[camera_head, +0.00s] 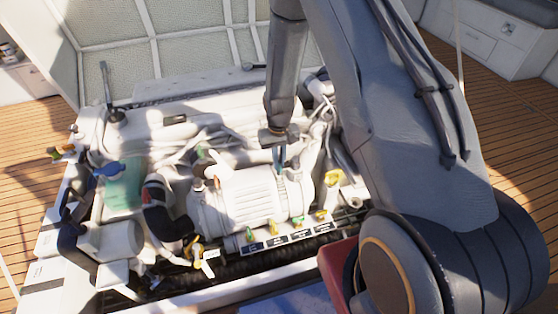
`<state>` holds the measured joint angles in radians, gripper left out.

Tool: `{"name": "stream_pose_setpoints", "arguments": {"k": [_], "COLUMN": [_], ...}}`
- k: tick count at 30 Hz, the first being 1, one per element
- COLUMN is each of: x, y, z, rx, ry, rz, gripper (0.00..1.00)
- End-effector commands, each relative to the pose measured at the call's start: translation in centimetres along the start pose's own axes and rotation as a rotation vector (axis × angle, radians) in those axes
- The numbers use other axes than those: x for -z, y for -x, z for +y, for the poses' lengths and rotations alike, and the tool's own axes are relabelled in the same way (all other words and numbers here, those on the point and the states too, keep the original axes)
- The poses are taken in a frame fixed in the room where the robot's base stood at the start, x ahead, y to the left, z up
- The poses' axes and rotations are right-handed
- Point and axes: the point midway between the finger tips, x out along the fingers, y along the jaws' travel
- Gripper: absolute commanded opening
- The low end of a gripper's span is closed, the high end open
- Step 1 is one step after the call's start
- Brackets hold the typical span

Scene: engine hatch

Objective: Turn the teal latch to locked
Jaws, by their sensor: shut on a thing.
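My gripper (281,165) points down over the back right part of the white ribbed engine block (245,197). Its fingers are small in the view and look closed. A narrow blue-teal piece, which looks like the teal latch (276,156), shows right at the fingers. My wrist and fingers hide most of it, so its angle and any lock marking cannot be read.
A row of small green and yellow handles (273,227) stands above a dark label strip (290,236) along the engine's front. A teal container (122,188) with a blue cap sits at left. A yellow handle (333,178) stands right of my gripper. The raised hatch (165,40) is behind.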

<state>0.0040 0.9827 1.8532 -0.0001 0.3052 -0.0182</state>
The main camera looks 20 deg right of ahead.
Motion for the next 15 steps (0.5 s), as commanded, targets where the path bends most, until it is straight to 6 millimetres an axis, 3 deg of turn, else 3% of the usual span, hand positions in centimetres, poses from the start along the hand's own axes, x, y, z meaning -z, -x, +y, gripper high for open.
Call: {"name": "stream_pose_setpoints", "arguments": {"k": [15], "x": [-0.08], "y": [0.04], "z": [-0.05], "rx": [0.000], "ry": [-0.031], "rz": [-0.002], "gripper": [0.00]}}
